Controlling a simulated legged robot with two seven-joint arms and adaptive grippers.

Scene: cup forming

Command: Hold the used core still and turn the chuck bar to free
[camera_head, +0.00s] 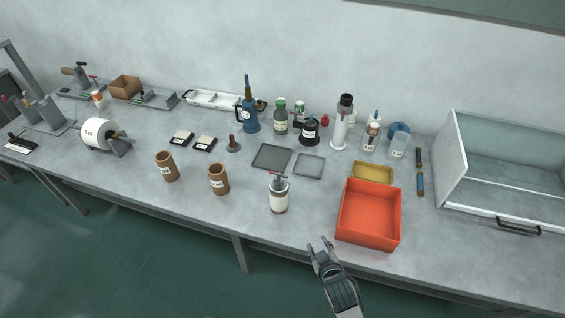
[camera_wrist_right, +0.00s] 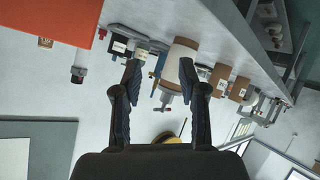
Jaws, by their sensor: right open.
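A white core with brown ends (camera_head: 279,198) stands upright near the front edge of the bench. A grey chuck with a small cross bar (camera_head: 279,177) sits in its top. In the right wrist view the core (camera_wrist_right: 183,58) and bar (camera_wrist_right: 166,100) show beyond and between the fingers, seen upside down. My right gripper (camera_head: 322,246) is open and empty, in front of the bench edge, apart from the core and to its lower right. It also shows in the right wrist view (camera_wrist_right: 159,75). My left gripper is not in view.
A red-orange bin (camera_head: 370,238) stands right of the core, close to my right gripper. Two brown cores (camera_head: 168,167) (camera_head: 218,180) stand to the left. Flat grey trays (camera_head: 271,157) lie behind. Bottles and a clear cabinet (camera_head: 500,150) fill the back and right.

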